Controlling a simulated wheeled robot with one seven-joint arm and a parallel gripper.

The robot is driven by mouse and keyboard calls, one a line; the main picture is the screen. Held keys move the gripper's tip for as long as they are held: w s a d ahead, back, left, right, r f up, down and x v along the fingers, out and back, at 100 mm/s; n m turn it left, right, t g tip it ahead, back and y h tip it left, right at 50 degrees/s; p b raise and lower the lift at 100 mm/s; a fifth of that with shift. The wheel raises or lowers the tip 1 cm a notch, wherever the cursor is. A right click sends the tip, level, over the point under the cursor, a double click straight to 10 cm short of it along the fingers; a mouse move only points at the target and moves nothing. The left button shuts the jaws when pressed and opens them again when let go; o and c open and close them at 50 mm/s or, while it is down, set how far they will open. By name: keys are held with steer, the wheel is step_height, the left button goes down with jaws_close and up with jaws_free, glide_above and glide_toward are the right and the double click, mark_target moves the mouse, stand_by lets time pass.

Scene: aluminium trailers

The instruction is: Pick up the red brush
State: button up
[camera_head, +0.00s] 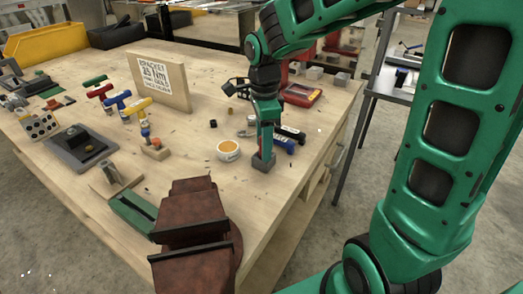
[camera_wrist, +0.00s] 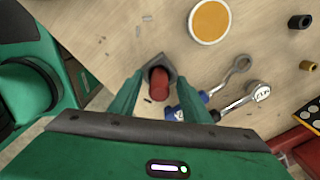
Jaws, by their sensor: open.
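In the wrist view a short red cylindrical piece (camera_wrist: 159,86), which may be the red brush's handle, stands in a small grey block (camera_wrist: 151,67). My gripper (camera_wrist: 160,84) is open, with one finger on each side of the red piece. No clear contact shows. In the head view my gripper (camera_head: 266,148) points down over the grey block (camera_head: 263,162) near the right side of the wooden table. My fingers hide the red piece there, and no bristles can be made out.
A rust-brown vise (camera_head: 190,215) stands in front. A wooden sign block (camera_head: 160,80) stands behind. Table between vise and container is mostly clear.

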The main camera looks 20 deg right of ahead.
steer(key=shift+c, duration=0.3)
jaws_close()
steer(key=shift+r, duration=0.5)
steer(key=r, duration=0.3)
steer(key=shift+a+r, duration=0.2)
steer(key=shift+r, duration=0.05)
steer(key=s+a+r, duration=0.4)
steer(key=a+r, duration=0.2)
steer(key=a, duration=0.4)
steer(key=shift+a+r, duration=0.3)
steer(key=shift+a, duration=0.05)
